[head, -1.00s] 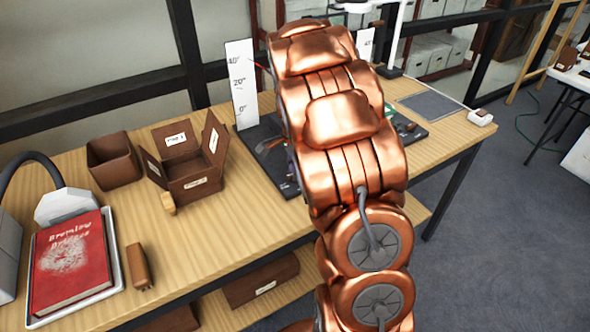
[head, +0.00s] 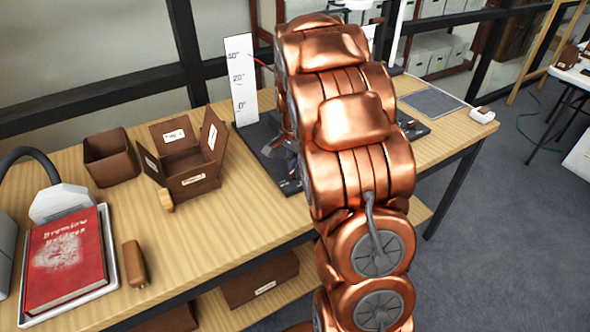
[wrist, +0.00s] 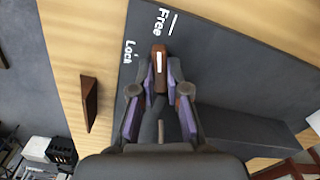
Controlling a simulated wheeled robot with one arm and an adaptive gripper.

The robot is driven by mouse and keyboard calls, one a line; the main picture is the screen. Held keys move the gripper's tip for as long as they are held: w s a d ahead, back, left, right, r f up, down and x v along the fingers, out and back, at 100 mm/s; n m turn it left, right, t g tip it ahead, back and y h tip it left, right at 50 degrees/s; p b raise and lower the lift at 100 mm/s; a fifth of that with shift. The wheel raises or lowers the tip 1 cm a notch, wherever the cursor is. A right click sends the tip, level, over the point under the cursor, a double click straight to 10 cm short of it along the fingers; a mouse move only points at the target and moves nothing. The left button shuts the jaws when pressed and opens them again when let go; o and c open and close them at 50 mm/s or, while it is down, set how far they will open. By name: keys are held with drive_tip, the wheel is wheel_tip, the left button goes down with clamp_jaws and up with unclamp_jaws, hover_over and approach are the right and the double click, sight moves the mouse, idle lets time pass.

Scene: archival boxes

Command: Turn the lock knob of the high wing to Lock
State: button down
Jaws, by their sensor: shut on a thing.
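In the wrist view my gripper (wrist: 160,78) is shut on the lock knob (wrist: 159,60), a small brown bar with a white stripe. The purple-sided fingers sit on both sides of it. The stripe points up the picture, toward the word Free (wrist: 164,20) and the short white line beside it. The word Lock (wrist: 128,52) is to the left of the knob. In the head view my copper arm hides the gripper and knob.
On the wooden table (head: 235,235) are an open brown box with labelled flaps (head: 190,182), a plain brown box (head: 111,158), a red book (head: 66,262) on a tray and a brown-handled tool (head: 134,264). A grey mat (head: 432,101) lies at the far right end.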

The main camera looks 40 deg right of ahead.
drive_tip(key=n+b, duration=0.1)
drive_tip(key=n, duration=0.3)
drive_tip(key=shift+f+b, duration=0.1)
drive_tip(key=shift+b, duration=0.25)
drive_tip(key=n+b, duration=0.1)
drive_tip(key=n, duration=0.2)
drive_tip(key=n+b, duration=0.1)
drive_tip(key=n, duration=0.3)
drive_tip(key=shift+n, duration=1.5)
drive_tip(key=c, duration=1.2)
unclamp_jaws()
drive_tip(key=shift+o, duration=0.2)
drive_tip(key=shift+r, duration=0.2)
